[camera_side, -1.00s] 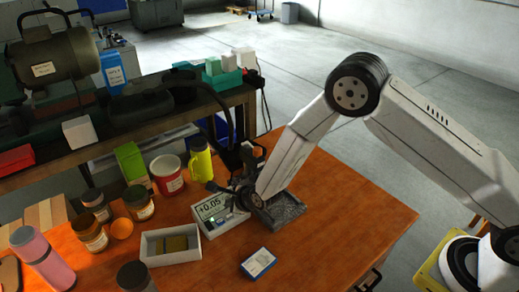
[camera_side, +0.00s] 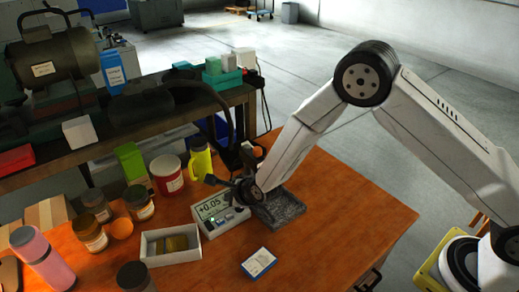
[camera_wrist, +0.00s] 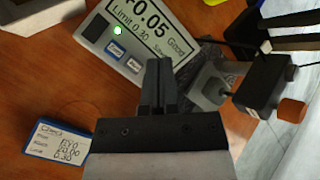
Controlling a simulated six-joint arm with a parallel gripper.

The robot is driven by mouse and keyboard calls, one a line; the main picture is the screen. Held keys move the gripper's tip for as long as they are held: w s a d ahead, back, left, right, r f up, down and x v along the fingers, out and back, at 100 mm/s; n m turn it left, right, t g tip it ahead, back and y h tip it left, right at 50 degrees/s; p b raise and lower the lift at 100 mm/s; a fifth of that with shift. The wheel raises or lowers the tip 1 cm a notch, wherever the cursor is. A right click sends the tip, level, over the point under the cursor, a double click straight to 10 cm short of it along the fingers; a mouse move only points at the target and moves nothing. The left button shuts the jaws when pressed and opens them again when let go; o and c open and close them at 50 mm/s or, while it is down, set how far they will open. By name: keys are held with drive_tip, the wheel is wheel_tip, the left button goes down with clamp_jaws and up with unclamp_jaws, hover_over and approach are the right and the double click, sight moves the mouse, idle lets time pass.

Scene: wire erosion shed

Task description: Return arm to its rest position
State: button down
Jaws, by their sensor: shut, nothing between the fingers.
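My gripper shows in the wrist view (camera_wrist: 157,62) with its two fingers together and nothing between them. In that view the fingertips overlap the lower edge of a grey display box (camera_wrist: 128,42), which reads +0.05, Limit 0.30, Good, with a green light lit. In the side view my arm reaches down from the right, and its wrist is above the orange-brown table (camera_side: 335,215), beside the display box (camera_side: 212,206). The fingers are small and dark in the side view, and the gap between them and the box cannot be told.
A white box with brass-coloured contents (camera_side: 160,258), a blue-white card (camera_side: 258,262), a yellow bottle (camera_side: 200,160) and a red tin (camera_side: 167,176) stand nearby. The table's right side is clear.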

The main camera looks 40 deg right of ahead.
drive_tip(key=s+d+r+n+g, duration=0.3)
drive_tip(key=s+d+r+n, duration=0.7)
drive_tip(key=n, duration=0.3)
drive_tip(key=s+d+r+n+g+h, duration=0.1)
drive_tip(key=s+d+r+n, duration=0.1)
drive_tip(key=s+d+n, duration=0.2)
drive_tip(key=s+d+r+n+g, duration=0.2)
drive_tip(key=s+n, duration=0.5)
drive_tip(key=s, duration=0.4)
drive_tip(key=shift+d+r+n+h, duration=0.2)
drive_tip(key=shift+d+n+h, duration=0.15)
drive_tip(key=shift+d, duration=0.55)
